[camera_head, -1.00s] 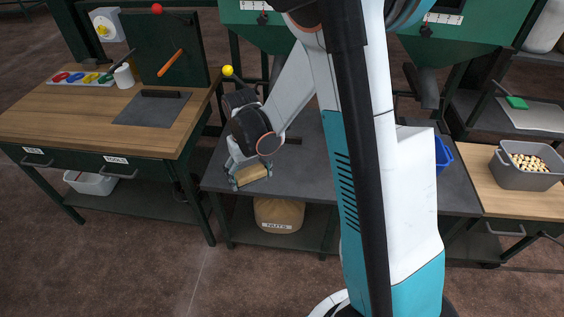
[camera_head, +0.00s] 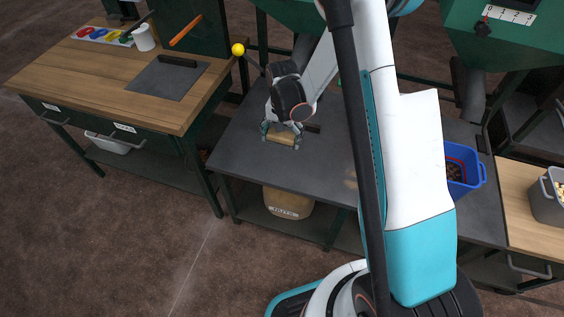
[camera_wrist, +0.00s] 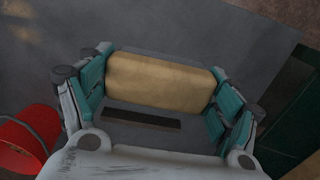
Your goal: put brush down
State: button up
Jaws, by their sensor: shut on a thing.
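The brush shows as a pale wooden block (camera_head: 280,138) in the head view, and it also shows in the wrist view (camera_wrist: 162,80). My gripper (camera_head: 281,141) is shut on it, with one teal-padded finger at each end of the block. The gripper holds it over the left part of the dark grey table (camera_head: 265,171). I cannot tell whether the brush touches the table top. Its bristles are not clearly seen.
A dark bar or slot (camera_wrist: 142,118) lies on the table near the brush. A yellow ball knob (camera_head: 238,49) stands behind left. A blue bin (camera_head: 463,181) is on the table's right. A wooden workbench (camera_head: 75,72) is left. A sack (camera_head: 288,205) sits below.

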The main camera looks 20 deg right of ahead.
aim_at(282, 165)
notch_tip(282, 165, down, 12)
jog(key=b, duration=0.4)
jog(key=shift+f, duration=0.25)
jog(key=shift+r, duration=0.1)
jog(key=o, duration=1.2)
jog(key=shift+c, duration=0.2)
